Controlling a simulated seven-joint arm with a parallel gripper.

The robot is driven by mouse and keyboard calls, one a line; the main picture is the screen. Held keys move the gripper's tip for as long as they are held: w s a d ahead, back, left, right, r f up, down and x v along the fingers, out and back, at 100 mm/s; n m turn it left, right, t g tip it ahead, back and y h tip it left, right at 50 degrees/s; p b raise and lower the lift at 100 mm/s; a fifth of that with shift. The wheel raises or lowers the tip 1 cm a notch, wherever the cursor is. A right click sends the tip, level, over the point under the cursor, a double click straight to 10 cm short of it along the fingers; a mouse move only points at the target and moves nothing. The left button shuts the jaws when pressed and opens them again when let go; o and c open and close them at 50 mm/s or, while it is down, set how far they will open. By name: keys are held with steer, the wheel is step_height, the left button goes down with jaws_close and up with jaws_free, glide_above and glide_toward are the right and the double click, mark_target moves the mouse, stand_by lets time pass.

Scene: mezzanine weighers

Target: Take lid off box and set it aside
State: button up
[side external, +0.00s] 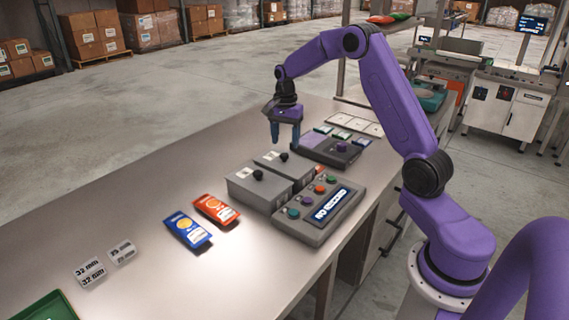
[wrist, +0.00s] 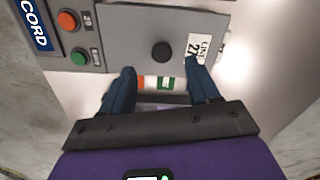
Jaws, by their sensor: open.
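Two grey boxes stand side by side on the bench, each with a black knob on its lid: the nearer box (side external: 246,188) and the farther box (side external: 297,168). In the side view my gripper (side external: 286,144) points down above and just behind the farther box's knob (side external: 284,157), its fingers apart and empty. In the wrist view the open gripper (wrist: 160,70) has a finger on each side below a grey lid (wrist: 130,35) with a black knob (wrist: 162,53) and a "LINE 27" label. The knob is not between the fingers. Which box this is, I cannot tell for certain.
A console (side external: 320,210) with coloured buttons and a "NO RECORD" display sits close beside the boxes. A red packet (side external: 216,209) and a blue packet (side external: 187,229) lie to the left. A dark device (side external: 330,152) stands behind.

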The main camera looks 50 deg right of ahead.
mark_target(285, 154)
steer(key=shift+w+f, duration=0.1)
steer(key=shift+f, duration=2.5)
jaws_close()
